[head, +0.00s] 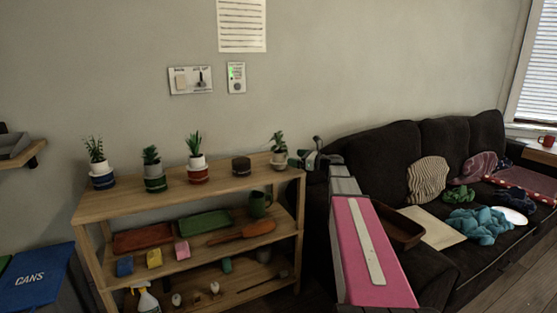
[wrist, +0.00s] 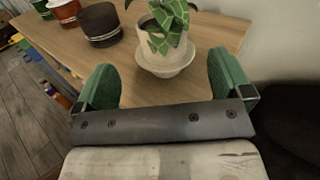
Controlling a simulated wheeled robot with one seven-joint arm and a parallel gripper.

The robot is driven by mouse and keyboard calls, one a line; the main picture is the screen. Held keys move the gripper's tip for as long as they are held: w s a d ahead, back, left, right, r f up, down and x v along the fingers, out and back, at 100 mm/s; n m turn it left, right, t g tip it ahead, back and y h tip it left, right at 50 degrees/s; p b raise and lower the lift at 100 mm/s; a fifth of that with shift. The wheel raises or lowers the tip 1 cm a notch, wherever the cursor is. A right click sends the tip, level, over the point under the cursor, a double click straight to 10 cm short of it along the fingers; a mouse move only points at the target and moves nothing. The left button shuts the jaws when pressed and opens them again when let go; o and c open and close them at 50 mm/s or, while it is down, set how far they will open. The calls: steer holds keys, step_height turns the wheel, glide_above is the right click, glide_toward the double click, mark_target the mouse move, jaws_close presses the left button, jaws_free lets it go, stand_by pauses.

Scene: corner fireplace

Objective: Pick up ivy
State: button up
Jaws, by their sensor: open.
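The ivy (head: 279,143) is a small green plant in a pale pot at the right end of the wooden shelf's top. In the wrist view its leaves (wrist: 165,14) trail over the cream pot (wrist: 158,42), which stands on a saucer. My gripper (head: 318,158) is just right of the shelf top in the head view. In the wrist view my gripper (wrist: 165,85) is open, its two green fingers apart, with the pot and saucer beyond and between them. Nothing is held.
A dark round pot (head: 241,165) stands left of the ivy. Several potted plants, such as one in a red-banded pot (head: 198,172), line the wooden shelf (head: 132,203). The wall is close behind. A dark sofa (head: 385,160) is at the right.

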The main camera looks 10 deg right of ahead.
mark_target(280, 154)
steer(key=x, duration=0.9)
steer(key=shift+w+d, duration=0.1)
steer(key=shift+d, duration=0.05)
steer(key=shift+c, duration=0.3)
steer(key=c, duration=0.7)
